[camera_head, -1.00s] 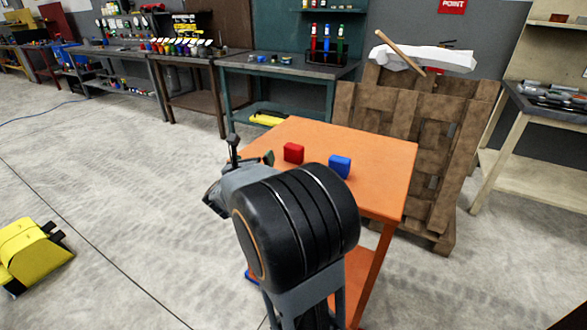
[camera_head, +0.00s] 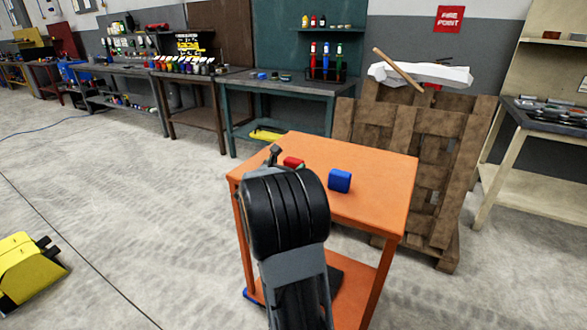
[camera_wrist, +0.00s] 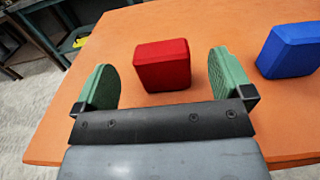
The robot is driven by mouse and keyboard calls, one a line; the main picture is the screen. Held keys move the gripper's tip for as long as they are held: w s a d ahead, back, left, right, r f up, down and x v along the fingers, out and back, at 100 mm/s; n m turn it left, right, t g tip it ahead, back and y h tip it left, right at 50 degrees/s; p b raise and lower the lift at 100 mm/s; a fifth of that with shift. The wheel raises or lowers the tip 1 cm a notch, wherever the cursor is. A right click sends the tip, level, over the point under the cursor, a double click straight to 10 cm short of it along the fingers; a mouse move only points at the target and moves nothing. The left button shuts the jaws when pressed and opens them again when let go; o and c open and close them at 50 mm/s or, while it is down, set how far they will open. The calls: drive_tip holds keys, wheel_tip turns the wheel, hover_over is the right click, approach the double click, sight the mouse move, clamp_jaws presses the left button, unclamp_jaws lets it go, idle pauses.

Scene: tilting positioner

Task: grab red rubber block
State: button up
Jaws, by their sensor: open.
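The red rubber block (camera_wrist: 163,65) sits on the orange table (camera_wrist: 125,40). In the wrist view it lies ahead of my gripper (camera_wrist: 164,82), between the lines of its two green fingers, with a gap on each side. The gripper is open and empty. In the head view the red block (camera_head: 293,162) is partly hidden behind my arm, and only its upper part shows. A finger or wrist part of my gripper (camera_head: 276,152) shows just left of it.
A blue block (camera_head: 340,181) stands on the table right of the red one; it also shows in the wrist view (camera_wrist: 288,50), close to the right finger. Wooden pallets (camera_head: 420,150) stand behind the table. Workbenches line the wall.

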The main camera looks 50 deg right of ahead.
sight(293, 160)
drive_tip(key=shift+x, duration=2.25)
drive_tip(key=shift+c, duration=0.2)
drive_tip(key=c, duration=1)
